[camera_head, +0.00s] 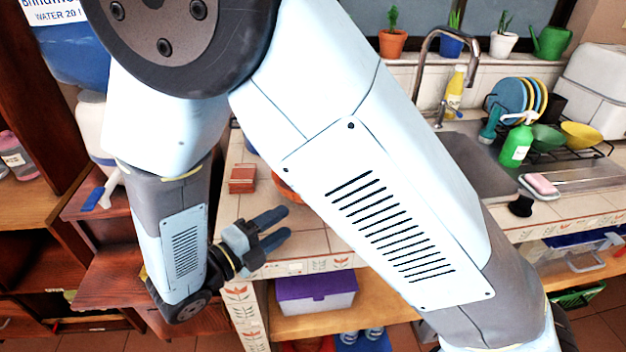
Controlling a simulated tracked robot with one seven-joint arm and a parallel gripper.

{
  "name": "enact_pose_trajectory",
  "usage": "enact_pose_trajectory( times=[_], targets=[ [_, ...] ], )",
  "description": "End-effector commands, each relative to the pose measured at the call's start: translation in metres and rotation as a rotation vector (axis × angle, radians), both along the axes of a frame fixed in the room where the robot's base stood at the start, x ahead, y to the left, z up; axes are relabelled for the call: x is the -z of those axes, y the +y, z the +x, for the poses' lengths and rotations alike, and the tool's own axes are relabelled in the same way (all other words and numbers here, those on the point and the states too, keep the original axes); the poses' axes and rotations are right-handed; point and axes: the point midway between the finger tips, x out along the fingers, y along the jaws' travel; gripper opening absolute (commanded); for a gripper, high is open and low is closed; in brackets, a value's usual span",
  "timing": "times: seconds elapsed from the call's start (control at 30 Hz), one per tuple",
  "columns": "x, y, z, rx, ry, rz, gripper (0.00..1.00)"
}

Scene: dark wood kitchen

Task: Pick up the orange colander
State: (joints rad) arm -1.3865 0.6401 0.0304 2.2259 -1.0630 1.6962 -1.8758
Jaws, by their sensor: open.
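A small part of an orange, rounded thing (283,186) shows on the tiled counter at the left edge of my upper arm link. It appears to be the orange colander; most of it is hidden behind the arm. My gripper (284,225) is at the counter's front edge, below the orange thing in the picture. Its two dark blue fingers point right and are spread apart with nothing between them. I cannot tell the gripper's height relative to the counter.
A small brick-red box (242,179) sits on the tiled counter (315,242), left of the orange thing. A purple-lidded container (315,285) stands on the shelf below. A sink (480,165), green soap bottle (516,146) and dish rack with plates are at right.

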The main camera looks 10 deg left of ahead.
Motion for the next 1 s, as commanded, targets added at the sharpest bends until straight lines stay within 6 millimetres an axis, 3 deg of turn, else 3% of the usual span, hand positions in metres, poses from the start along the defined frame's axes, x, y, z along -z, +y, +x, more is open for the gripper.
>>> enact_pose_trajectory(
  times=[0.4, 0.77, 1.0],
  targets=[
    [0.001, -0.051, 0.059, 0.029, 0.0, -0.001, 0.5],
    [0.002, -0.069, 0.081, 0.033, -0.001, -0.001, 0.5],
    [0.002, -0.088, 0.107, 0.033, 0.0, -0.001, 0.5]
  ],
)
